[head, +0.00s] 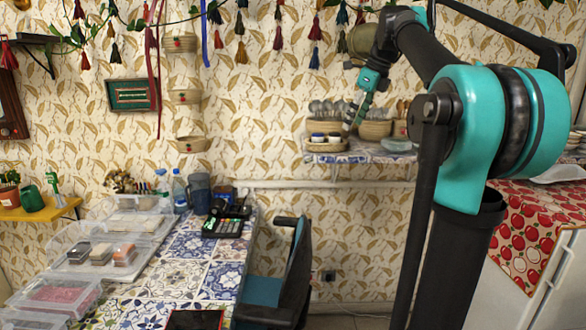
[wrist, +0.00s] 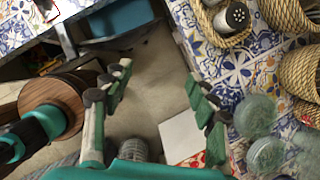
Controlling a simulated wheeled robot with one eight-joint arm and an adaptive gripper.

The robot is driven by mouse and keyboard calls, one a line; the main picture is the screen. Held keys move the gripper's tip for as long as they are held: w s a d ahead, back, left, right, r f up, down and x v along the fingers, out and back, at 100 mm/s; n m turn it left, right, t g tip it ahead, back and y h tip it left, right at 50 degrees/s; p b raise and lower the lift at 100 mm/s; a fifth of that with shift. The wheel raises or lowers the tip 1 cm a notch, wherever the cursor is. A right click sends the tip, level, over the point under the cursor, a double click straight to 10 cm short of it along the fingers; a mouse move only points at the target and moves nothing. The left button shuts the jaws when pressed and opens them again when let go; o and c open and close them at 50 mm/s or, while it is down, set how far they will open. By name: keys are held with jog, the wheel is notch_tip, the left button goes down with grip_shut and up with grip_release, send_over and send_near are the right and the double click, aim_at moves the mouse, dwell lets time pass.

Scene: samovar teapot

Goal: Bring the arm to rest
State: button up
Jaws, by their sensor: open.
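My gripper (head: 352,118) is raised in front of the patterned wall in the head view, near the small wall shelf (head: 350,157). Its fingers point down. In the wrist view my gripper (wrist: 160,82) has its two green and grey fingers spread wide, with nothing between them but floor seen far below. My black and teal arm is bent high on the right of the head view and hides part of the shelf and the wall behind it. No samovar or teapot can be made out clearly.
The shelf holds baskets (head: 375,130) and a small tray of jars (head: 325,146). A blue-tiled table (head: 187,245) with plastic boxes and a black telephone (head: 226,223) stands left, beside a chair (head: 290,270). A red apple-patterned cloth (head: 530,230) covers a surface at right.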

jog(key=s+f+n+h, duration=0.15)
jog(key=f+n, duration=0.25)
jog(key=f, duration=0.4)
jog(key=s+f+n, duration=0.3)
jog(key=f+n, duration=0.1)
jog(key=f, duration=0.3)
jog(key=s+f+n, duration=0.3)
jog(key=f+n, duration=0.1)
jog(key=f, duration=0.4)
jog(key=s+f+n+t+h, duration=0.1)
jog(key=s+f+n, duration=1.1)
jog(key=s+f, duration=0.6)
notch_tip(320, 180, down, 4)
jog(key=shift+s+d+f+n, duration=0.2)
jog(key=shift+d+n, duration=0.1)
jog(key=shift+n, duration=0.1)
jog(key=shift+h, duration=0.25)
